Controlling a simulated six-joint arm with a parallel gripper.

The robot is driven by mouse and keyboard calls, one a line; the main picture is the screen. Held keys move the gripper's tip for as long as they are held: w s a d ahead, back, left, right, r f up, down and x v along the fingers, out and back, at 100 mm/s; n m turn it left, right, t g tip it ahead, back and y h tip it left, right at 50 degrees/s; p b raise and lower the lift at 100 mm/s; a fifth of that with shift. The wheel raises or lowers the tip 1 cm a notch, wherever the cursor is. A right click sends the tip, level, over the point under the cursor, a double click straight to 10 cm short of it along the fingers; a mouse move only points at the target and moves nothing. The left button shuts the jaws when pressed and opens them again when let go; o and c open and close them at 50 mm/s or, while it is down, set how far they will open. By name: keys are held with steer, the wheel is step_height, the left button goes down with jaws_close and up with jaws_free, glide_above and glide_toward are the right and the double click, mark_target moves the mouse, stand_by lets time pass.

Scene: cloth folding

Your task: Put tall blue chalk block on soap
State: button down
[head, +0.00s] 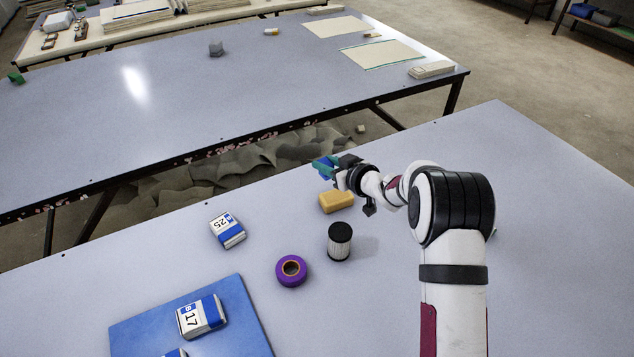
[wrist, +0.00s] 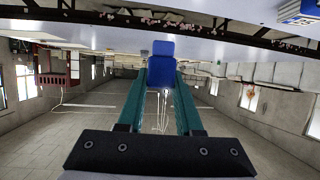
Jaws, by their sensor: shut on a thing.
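The tall blue chalk block (wrist: 163,66) is between the teal fingertips of my gripper (wrist: 163,80) in the wrist view. In the head view the gripper (head: 328,167) is shut on the blue block (head: 324,170), which shows only as a small blue patch. The soap is a yellow-tan bar (head: 336,201) lying on the near table. In the head view the gripper appears just above and behind the soap. The picture does not show clearly how high the block is over it, and the two appear apart.
A black-and-white cylinder (head: 340,242) stands in front of the soap, with a purple tape roll (head: 291,270) beside it. A box marked 25 (head: 228,231) lies to the left. A blue mat (head: 245,318) holds a box marked 17 (head: 201,315). The table's far edge is close behind the soap.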

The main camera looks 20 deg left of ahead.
steer(key=d+r+m+t+h, duration=0.1)
steer(key=d+r, duration=0.2)
steer(key=d, duration=1)
glide_above(337, 196)
steer(key=f, duration=0.7)
steer(key=shift+d, duration=0.25)
steer(key=shift+a+f, duration=0.15)
steer(key=shift+f, duration=0.95)
steer(key=shift+a+f, duration=0.1)
steer(key=shift+f, duration=0.95)
steer(key=shift+f, duration=0.1)
steer(key=c, duration=0.6)
jaws_free()
